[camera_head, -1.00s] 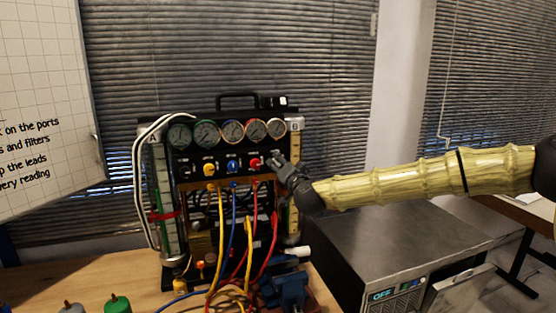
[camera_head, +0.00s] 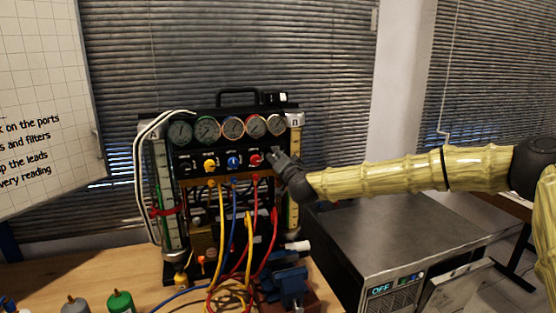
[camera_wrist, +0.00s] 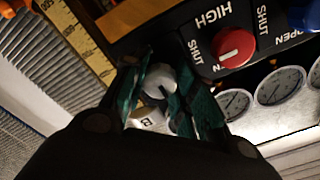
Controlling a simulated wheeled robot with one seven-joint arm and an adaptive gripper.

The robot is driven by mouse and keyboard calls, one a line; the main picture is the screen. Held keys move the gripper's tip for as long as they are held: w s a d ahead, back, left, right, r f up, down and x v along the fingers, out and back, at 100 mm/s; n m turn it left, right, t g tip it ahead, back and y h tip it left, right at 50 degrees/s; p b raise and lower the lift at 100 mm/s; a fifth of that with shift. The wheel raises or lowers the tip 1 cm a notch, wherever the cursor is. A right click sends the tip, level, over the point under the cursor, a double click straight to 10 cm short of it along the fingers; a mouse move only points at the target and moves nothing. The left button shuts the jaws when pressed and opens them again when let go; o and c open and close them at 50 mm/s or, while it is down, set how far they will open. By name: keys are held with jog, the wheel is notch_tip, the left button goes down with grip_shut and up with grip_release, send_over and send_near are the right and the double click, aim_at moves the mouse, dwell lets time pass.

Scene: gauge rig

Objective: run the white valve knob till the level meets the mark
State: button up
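The white valve knob (camera_wrist: 158,82) shows in the wrist view at the end of the panel, beside the red knob (camera_wrist: 235,47). My gripper (camera_wrist: 167,65) has its green-padded fingers on either side of it. No clear gap shows, but I cannot tell whether they grip it. In the head view my gripper (camera_head: 280,160) covers the white knob at the panel's right end. Tube A (camera_head: 165,180) stands at the rig's left with a red band (camera_head: 166,212) around it. Column B (camera_head: 294,210) stands at the right, partly behind my gripper. The liquid level is too small to read.
Several round gauges (camera_head: 233,128) sit above the knobs. Yellow, blue and red hoses (camera_head: 236,225) hang below the panel. A blue vise-like object (camera_head: 288,285) stands in front. A grey metal unit (camera_head: 400,245) reading OFF is below my arm. Small bottles (camera_head: 120,302) stand lower left.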

jog(key=shift+f+b, duration=0.15)
jog(key=shift+b, duration=0.35)
jog(key=m+b, duration=0.2)
jog(key=shift+f+b, duration=0.2)
jog(key=shift+b, duration=0.2)
jog(key=m+b, duration=0.6)
jog(key=b, duration=0.1)
jog(key=shift+b, duration=0.35)
jog(key=m+b, duration=0.6)
jog(key=shift+m+b, duration=0.3)
jog(key=shift+m, duration=0.1)
jog(key=shift+r+m+b, duration=0.2)
jog(key=shift+m+b, duration=1.15)
jog(key=shift+m, duration=0.15)
jog(key=shift+r, duration=0.1)
jog(key=o, duration=1.1)
jog(key=shift+c, duration=0.2)
